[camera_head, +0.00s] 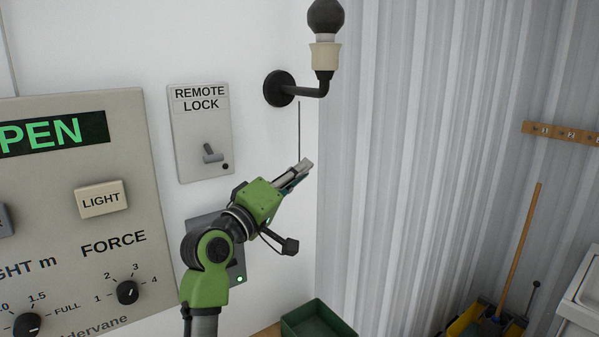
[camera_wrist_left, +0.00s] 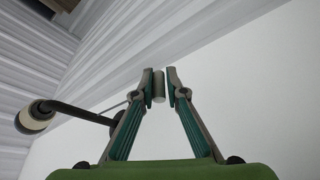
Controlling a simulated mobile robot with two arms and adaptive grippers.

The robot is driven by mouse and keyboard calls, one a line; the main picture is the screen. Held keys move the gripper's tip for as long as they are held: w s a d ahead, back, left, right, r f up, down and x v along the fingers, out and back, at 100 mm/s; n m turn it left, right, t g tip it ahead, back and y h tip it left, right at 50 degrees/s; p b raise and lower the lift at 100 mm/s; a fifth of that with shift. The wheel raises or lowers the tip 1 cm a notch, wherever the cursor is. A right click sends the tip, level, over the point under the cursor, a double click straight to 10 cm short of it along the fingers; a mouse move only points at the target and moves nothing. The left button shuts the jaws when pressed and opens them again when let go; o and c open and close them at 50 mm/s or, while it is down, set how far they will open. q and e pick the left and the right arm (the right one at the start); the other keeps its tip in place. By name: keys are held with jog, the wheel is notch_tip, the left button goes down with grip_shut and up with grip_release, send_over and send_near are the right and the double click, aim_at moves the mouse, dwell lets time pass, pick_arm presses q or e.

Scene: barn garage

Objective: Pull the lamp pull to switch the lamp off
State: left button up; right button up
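The wall lamp has a dark, unlit bulb (camera_head: 325,16) in a cream socket on a black bracket arm (camera_head: 308,91). A thin pull cord (camera_head: 299,130) hangs from the bracket down to my left gripper (camera_head: 303,168). In the left wrist view the lamp pull (camera_wrist_left: 159,86), a small grey cylinder, sits between the fingertips of my left gripper (camera_wrist_left: 160,88). The fingers are close together with the pull filling nearly all the gap. In the head view the pull is hidden by the fingers. My right gripper is not in view.
A remote lock plate (camera_head: 201,150) with a toggle and a large control panel (camera_head: 60,220) with knobs are on the wall left of my arm. A green bin (camera_head: 318,322) is below. A corrugated wall (camera_head: 420,150) stands close on the right.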

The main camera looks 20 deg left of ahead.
pick_arm(q)
jog(key=shift+o, duration=1)
jog(key=shift+f, duration=0.1)
jog(key=v, duration=1.2)
